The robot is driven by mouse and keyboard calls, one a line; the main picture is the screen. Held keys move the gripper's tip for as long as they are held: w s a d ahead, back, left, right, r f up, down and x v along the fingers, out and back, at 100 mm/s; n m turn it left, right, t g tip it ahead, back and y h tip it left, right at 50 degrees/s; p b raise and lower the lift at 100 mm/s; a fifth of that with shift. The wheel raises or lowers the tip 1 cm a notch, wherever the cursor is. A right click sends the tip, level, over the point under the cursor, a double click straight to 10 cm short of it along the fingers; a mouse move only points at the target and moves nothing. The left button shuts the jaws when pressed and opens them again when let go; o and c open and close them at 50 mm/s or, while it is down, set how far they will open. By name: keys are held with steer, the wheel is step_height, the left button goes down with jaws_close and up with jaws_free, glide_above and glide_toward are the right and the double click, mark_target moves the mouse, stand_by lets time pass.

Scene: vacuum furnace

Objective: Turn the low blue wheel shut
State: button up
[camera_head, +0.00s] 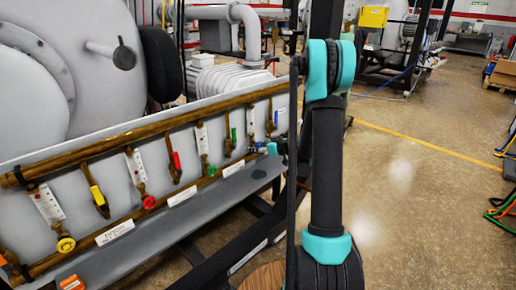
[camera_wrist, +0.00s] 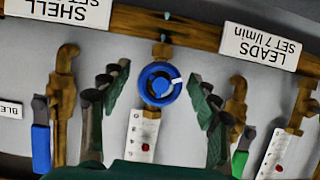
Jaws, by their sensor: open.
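The low blue wheel (camera_wrist: 160,86) is in the middle of the wrist view, below a brass pipe in that picture, with a white mark on its right side. My gripper (camera_wrist: 158,78) is open, with one dark jointed finger on each side of the wheel. Gaps show between both fingers and the wheel in the picture; depth is hard to judge. A white flow tube (camera_wrist: 143,136) with a red float runs from the wheel toward my palm. In the head view my arm and gripper partly cover that end of the panel, and I cannot make out the blue wheel clearly.
Blue (camera_wrist: 41,146) and green (camera_wrist: 240,163) lever handles on brass valves stand outside my fingers. In the head view yellow (camera_head: 65,244), red (camera_head: 148,202) and green (camera_head: 211,170) wheels line the panel. A grey ledge (camera_head: 190,205) runs below. Floor (camera_head: 420,200) at right is open.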

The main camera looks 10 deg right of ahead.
steer(key=shift+c, duration=0.6)
steer(key=c, duration=1.1)
steer(key=shift+o, duration=0.2)
steer(key=m+g+y, duration=0.1)
steer(key=m+y, duration=0.1)
steer(key=m, duration=0.1)
steer(key=shift+w+f+m, duration=0.1)
steer(key=shift+m, duration=0.3)
steer(key=m+g+y, duration=0.1)
steer(key=m+y, duration=0.1)
steer(key=m, duration=0.2)
steer(key=shift+y, duration=0.4)
steer(key=m+y, duration=0.2)
steer(key=m, duration=0.4)
steer(key=m+t+y, duration=0.1)
steer(key=m, duration=0.2)
steer(key=shift+t, duration=0.3)
